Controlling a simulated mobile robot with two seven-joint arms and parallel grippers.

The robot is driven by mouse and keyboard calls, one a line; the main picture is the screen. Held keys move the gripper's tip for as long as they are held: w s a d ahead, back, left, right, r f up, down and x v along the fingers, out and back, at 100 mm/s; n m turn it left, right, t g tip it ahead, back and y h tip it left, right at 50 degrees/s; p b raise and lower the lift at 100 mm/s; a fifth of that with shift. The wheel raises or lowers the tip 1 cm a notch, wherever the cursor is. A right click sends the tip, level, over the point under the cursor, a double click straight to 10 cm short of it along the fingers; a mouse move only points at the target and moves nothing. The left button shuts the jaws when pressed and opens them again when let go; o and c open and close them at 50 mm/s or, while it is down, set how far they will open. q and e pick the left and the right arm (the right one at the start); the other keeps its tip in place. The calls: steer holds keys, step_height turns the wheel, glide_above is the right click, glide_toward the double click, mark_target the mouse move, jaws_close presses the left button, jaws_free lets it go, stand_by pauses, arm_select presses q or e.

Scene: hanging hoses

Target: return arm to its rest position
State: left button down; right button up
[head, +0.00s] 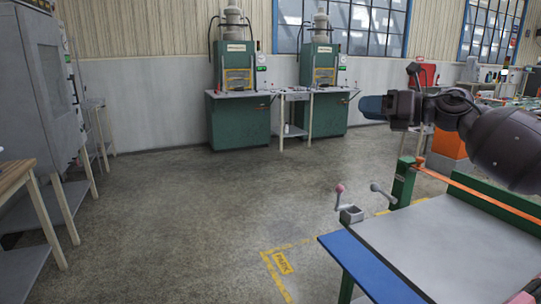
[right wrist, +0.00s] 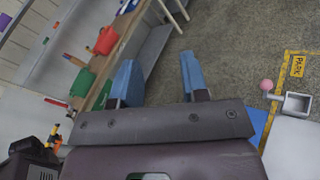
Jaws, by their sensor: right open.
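My right arm reaches in from the right edge of the head view, raised above the grey worktop. Its gripper (head: 372,107) has blue fingers and points left, over open floor. In the right wrist view the two blue fingers of the right gripper (right wrist: 160,78) stand apart with nothing between them. Behind them are floor and part of a bench. My left gripper and left arm are not in view. No hose is clearly visible in either view.
A grey worktop (head: 450,245) with a blue edge stands at lower right, with a pink-knobbed lever (head: 340,189) at its corner. Green press machines (head: 238,115) line the back wall. A wooden-topped table (head: 14,176) is at left. The middle floor (head: 200,205) is clear.

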steer(key=s+a+f+m+t+p, duration=0.2)
steer(key=s+a+f+m+t, duration=0.35)
steer(key=f+m, duration=0.6)
steer(key=s+d+f+m+t+h+p, duration=0.25)
steer(key=s+f+m+h, duration=0.7)
steer(key=f+m, duration=0.75)
arm_select(q)
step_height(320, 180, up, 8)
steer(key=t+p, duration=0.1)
steer(key=p, duration=0.2)
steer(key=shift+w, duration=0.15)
arm_select(e)
steer(key=s+d+f+m+g+h, duration=0.1)
steer(key=s+f+m, duration=0.3)
steer(key=s, duration=0.8)
steer(key=s+d+f+m+g+h, duration=0.2)
steer(key=s+f, duration=0.6)
steer(key=s, duration=0.4)
steer(key=s+d+f+m+g+h, duration=0.1)
steer(key=s+d+f+m+g, duration=0.2)
steer(key=s, duration=0.9)
step_height(320, 180, down, 4)
steer(key=d+m, duration=0.1)
steer(key=m, duration=0.2)
steer(key=shift+s+d+m+h, duration=0.25)
steer(key=shift+d+m+h, duration=0.05)
steer(key=shift+m+h, duration=0.05)
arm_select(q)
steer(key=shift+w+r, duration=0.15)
